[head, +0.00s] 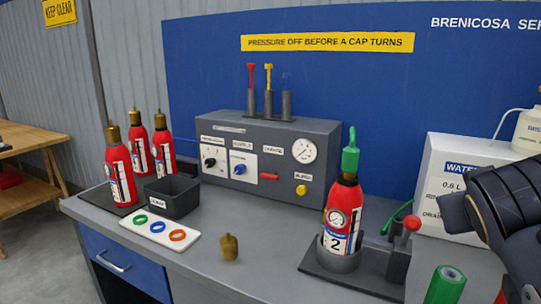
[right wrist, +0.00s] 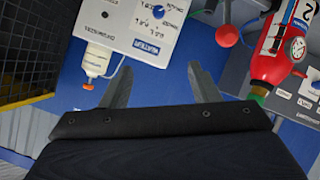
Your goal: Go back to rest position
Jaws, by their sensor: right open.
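My right arm comes in at the right edge of the head view, its dark wrist (head: 505,215) in front of the white water unit; its fingers are not clear there. In the right wrist view my right gripper (right wrist: 160,78) is open, with two grey fingers spread and nothing between them. My left gripper is not in view. A red extinguisher (head: 344,205) labelled 2 stands upright in a round holder, with a green fitting (head: 351,152) on top. It also shows at the right of the right wrist view (right wrist: 283,50), apart from the fingers.
A brass cap (head: 229,247) stands on the bench near a ring card (head: 131,225) and a black bin (head: 190,203). Three extinguishers (head: 120,170) stand left. A red-knobbed lever (head: 411,224) and green cylinder (head: 446,285) are near my right arm. A grey control panel (head: 265,135) stands behind.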

